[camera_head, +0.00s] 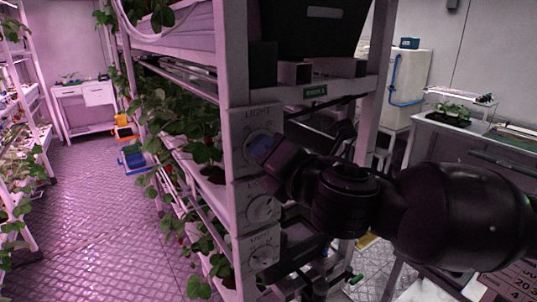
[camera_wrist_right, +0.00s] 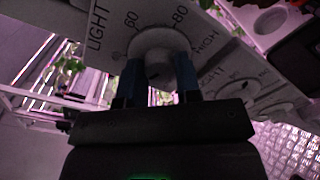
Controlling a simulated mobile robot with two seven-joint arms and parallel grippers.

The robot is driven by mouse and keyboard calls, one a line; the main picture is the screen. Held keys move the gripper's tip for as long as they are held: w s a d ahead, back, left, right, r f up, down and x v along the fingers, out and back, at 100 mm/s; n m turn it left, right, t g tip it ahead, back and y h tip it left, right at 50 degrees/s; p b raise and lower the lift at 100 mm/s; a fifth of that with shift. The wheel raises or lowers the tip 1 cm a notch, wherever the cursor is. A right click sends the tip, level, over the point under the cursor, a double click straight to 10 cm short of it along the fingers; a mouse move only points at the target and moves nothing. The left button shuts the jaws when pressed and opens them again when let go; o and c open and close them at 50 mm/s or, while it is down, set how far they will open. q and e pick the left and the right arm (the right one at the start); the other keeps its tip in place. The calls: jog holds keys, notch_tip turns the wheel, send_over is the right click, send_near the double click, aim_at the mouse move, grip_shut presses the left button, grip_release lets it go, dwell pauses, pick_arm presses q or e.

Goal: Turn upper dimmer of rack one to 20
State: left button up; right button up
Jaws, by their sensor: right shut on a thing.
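The upper dimmer (camera_head: 250,128) is the top one of the stacked "LIGHT" panels on the rack's front post. My right gripper (camera_head: 263,146) is at this panel and hides most of the knob. In the right wrist view the fingers (camera_wrist_right: 160,78) are shut on the round pale knob (camera_wrist_right: 160,45), one on each side. The marks 60, 80 and HIGH show around the dial there. The 20 mark and the knob's pointer cannot be made out. My left gripper is not in view.
A middle dimmer (camera_head: 263,209) and a lower dimmer (camera_head: 262,252) sit below on the same post. Leafy plants (camera_head: 180,118) fill the shelves to the left. The aisle floor (camera_head: 100,200) is clear.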

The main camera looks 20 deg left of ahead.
jog(key=shift+n, duration=1.2)
jog(key=o, duration=0.9)
jog(key=shift+s+d, duration=0.1)
jog(key=b+v, duration=0.2)
jog(key=v, duration=0.8)
jog(key=shift+s+d, duration=0.2)
jog(key=shift+d, duration=0.05)
